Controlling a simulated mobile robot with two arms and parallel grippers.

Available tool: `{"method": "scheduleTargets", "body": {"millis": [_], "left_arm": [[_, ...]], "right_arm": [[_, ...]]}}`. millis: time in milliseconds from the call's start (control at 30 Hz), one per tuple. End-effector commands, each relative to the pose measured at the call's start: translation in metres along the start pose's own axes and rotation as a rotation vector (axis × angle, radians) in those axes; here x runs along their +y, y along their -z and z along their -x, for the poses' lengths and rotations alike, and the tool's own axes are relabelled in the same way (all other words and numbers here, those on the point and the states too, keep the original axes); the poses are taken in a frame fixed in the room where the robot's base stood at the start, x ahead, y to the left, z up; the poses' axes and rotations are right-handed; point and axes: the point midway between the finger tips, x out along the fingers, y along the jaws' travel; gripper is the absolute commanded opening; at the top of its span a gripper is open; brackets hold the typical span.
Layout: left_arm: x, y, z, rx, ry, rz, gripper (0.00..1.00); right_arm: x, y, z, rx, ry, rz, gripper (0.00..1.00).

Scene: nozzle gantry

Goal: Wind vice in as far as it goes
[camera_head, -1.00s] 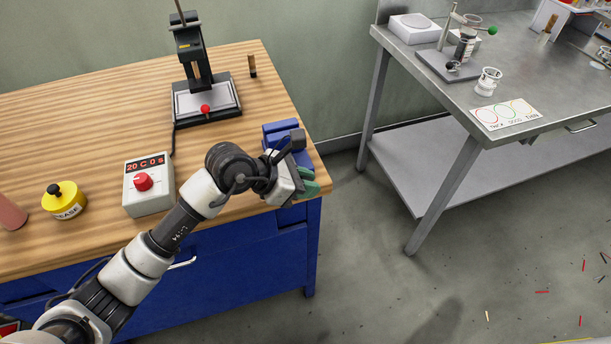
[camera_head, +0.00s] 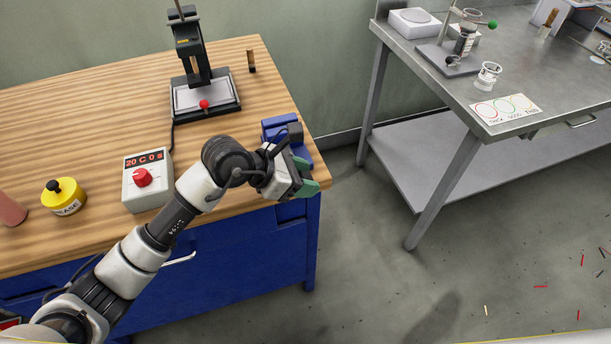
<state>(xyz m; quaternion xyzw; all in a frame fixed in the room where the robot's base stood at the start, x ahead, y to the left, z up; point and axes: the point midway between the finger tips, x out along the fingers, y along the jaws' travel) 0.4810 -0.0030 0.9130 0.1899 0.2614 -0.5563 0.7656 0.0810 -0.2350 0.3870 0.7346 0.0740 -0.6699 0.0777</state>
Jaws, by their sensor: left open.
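The blue vice (camera_head: 276,125) stands at the right front corner of the wooden workbench. My left arm and wrist cover much of it, and its handle and the jaw gap are hidden. My left gripper (camera_head: 311,177), with green fingertips, is open just in front of the vice at the bench edge. I see nothing between its fingers. I cannot tell whether it touches any part of the vice. My right gripper does not show.
On the wooden bench (camera_head: 60,125) stand a press (camera_head: 192,60), a control box (camera_head: 148,182) reading 20 C 0 S and a yellow grease pot (camera_head: 64,197). A metal table (camera_head: 420,50) stands at the right, with open floor between.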

Motion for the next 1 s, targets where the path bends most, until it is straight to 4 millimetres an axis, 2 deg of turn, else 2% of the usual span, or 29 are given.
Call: {"method": "scheduleTargets", "body": {"millis": [300,500,700,1000], "left_arm": [[0.001,0.001,0.060,0.001,-0.005,-0.003,0.47],[0.001,0.001,0.091,0.002,-0.003,-0.001,0.47],[0.000,0.000,0.102,0.001,-0.001,0.000,0.47],[0.000,0.000,0.102,0.000,-0.001,0.000,0.47]], "right_arm": [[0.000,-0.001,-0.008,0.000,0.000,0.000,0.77],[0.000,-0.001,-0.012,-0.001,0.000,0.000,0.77],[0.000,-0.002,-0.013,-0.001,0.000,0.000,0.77],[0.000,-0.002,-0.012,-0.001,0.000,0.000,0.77]]}}
